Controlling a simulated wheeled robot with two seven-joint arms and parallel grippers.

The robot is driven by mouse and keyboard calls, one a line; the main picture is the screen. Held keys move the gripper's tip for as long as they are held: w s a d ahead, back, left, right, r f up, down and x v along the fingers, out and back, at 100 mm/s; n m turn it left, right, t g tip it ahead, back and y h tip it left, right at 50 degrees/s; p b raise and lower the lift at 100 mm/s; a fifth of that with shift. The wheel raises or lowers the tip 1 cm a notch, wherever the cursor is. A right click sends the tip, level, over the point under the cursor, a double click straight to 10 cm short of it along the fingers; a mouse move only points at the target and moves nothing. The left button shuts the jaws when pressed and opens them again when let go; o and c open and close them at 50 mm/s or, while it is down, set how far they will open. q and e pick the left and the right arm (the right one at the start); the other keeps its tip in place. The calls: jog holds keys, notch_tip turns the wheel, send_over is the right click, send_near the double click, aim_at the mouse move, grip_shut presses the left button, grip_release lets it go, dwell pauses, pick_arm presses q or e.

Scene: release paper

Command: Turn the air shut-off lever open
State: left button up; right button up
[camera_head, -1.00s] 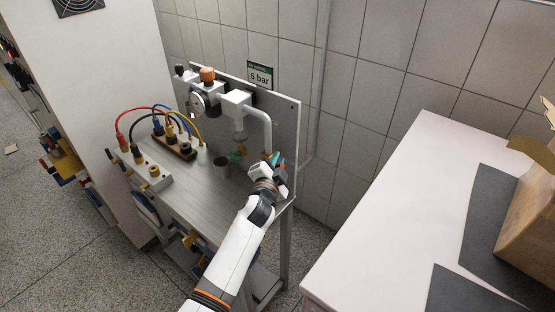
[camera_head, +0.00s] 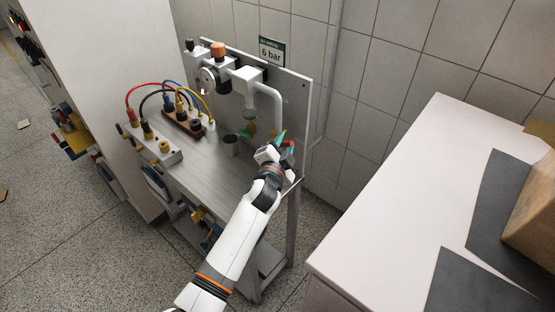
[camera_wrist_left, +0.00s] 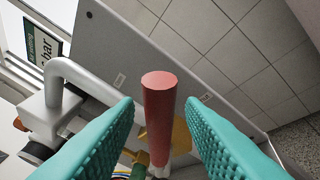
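A red, round-ended lever handle (camera_wrist_left: 158,115) stands in the middle of the left wrist view, with a yellow part (camera_wrist_left: 181,136) behind it. My left gripper (camera_wrist_left: 161,103) is open, with one teal finger on each side of the handle. Gaps show between the handle and both fingers. In the head view my left gripper (camera_head: 283,143) is at the right end of the metal bench, below the white pipe (camera_head: 277,105); the handle is mostly hidden there. My right gripper is not in view.
A pressure gauge (camera_head: 207,80) and a "6 bar" sign (camera_head: 271,51) are at the back panel (camera_head: 297,92). A white table (camera_head: 400,190) stands at the right.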

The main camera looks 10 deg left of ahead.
pick_arm(q)
jog(key=s+a, duration=0.1)
jog(key=s, duration=0.8)
jog(key=shift+s+a+r+b, duration=0.3)
jog(key=shift+r+b, duration=0.1)
jog(key=shift+b, duration=0.05)
